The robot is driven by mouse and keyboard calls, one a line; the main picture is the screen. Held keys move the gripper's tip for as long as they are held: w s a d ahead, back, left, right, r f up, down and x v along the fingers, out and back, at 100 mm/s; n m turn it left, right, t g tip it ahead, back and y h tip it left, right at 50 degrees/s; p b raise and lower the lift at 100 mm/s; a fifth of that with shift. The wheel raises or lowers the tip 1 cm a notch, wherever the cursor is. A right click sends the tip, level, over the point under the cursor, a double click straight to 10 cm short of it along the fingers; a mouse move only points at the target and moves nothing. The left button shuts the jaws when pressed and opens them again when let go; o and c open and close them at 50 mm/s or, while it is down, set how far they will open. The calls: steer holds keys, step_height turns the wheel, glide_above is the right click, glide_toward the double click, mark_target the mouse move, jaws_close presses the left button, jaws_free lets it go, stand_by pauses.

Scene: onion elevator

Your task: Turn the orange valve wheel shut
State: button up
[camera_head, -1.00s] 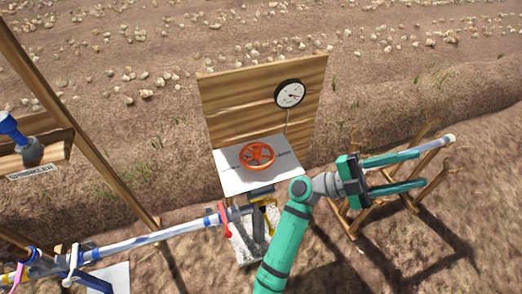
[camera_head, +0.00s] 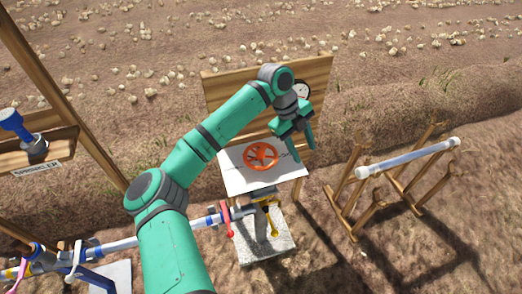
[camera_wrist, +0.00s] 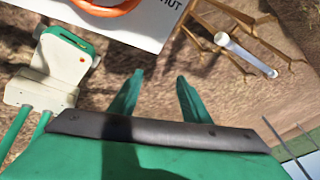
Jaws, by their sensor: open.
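The orange valve wheel (camera_head: 261,156) lies flat on a white plate (camera_head: 240,182) with printed marks, in front of a wooden board. Part of the wheel shows at the top edge of the wrist view (camera_wrist: 103,5), beside the letters "HUT" on the plate. My gripper (camera_head: 303,150) is open and empty, with its fingers pointing down just right of the wheel, apart from it in the picture. Its two green fingers also show in the wrist view (camera_wrist: 157,90), with bare ground seen between them. How high the fingertips are above the plate I cannot tell.
The wooden board (camera_head: 221,92) carries a gauge (camera_head: 302,91), partly hidden by my arm. A white pipe (camera_head: 408,159) rests on wooden stands at right. A pipe with a red lever (camera_head: 226,219) runs left below the plate. A blue-topped sprinkler (camera_head: 15,124) stands at left.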

mark_target(260, 148)
steer(key=w+a+r+n+y, duration=0.1)
steer(key=a, duration=0.3)
steer(key=w+a+r+n+t+y, duration=0.1)
steer(key=w+a+y, duration=0.1)
steer(key=a, duration=0.3)
steer(key=w+a+r+y, duration=0.1)
steer(key=w+a, duration=0.1)
steer(key=a, duration=0.2)
steer(key=shift+a+r+n, duration=0.15)
steer(key=shift+r+n, duration=0.15)
steer(key=shift+n, duration=0.1)
steer(key=shift+a+f, duration=0.1)
steer(key=shift+f, duration=0.2)
step_height(260, 148, down, 10)
steer(key=c, duration=1)
